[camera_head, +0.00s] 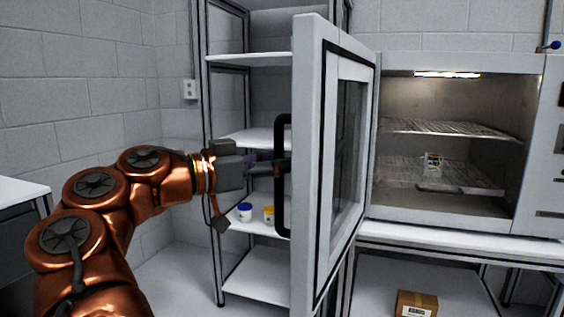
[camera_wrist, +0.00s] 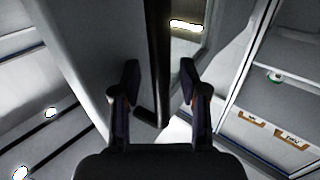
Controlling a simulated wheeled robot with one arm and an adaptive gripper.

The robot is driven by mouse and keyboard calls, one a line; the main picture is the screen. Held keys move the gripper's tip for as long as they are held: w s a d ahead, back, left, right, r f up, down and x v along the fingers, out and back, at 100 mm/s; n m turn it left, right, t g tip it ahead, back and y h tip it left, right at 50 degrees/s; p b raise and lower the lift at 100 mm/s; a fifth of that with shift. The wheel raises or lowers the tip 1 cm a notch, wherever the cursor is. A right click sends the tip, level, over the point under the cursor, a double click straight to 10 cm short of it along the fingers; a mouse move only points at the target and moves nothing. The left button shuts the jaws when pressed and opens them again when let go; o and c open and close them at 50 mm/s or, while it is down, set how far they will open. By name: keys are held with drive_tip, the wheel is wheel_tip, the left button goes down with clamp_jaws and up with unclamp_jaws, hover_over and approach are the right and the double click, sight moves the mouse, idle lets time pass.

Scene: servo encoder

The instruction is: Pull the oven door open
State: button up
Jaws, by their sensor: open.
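The oven door (camera_head: 309,150) stands swung wide open on the left of the oven (camera_head: 450,228), its edge toward me and its window at the right. The black bar handle (camera_head: 282,222) is upright on the door's left face. My gripper (camera_head: 275,166) is at the handle, coming from the left. In the wrist view, the dark handle (camera_wrist: 158,60) runs between the two spread fingers of my gripper (camera_wrist: 160,82), with gaps on both sides. The fingers are open. In the head view the handle partly hides the fingertips.
The lit oven chamber holds wire racks (camera_head: 450,128) and a small labelled item (camera_head: 432,163). A shelf unit (camera_head: 250,59) with a blue-lidded jar (camera_head: 245,212) and a yellow jar (camera_head: 269,215) stands behind the door. A cardboard box (camera_head: 416,304) sits below the oven. A white counter (camera_head: 20,190) is at left.

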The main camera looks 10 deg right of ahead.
drive_tip(key=shift+a, duration=0.1)
drive_tip(key=v, duration=0.7)
idle(0.6)
drive_tip(key=shift+a, duration=0.15)
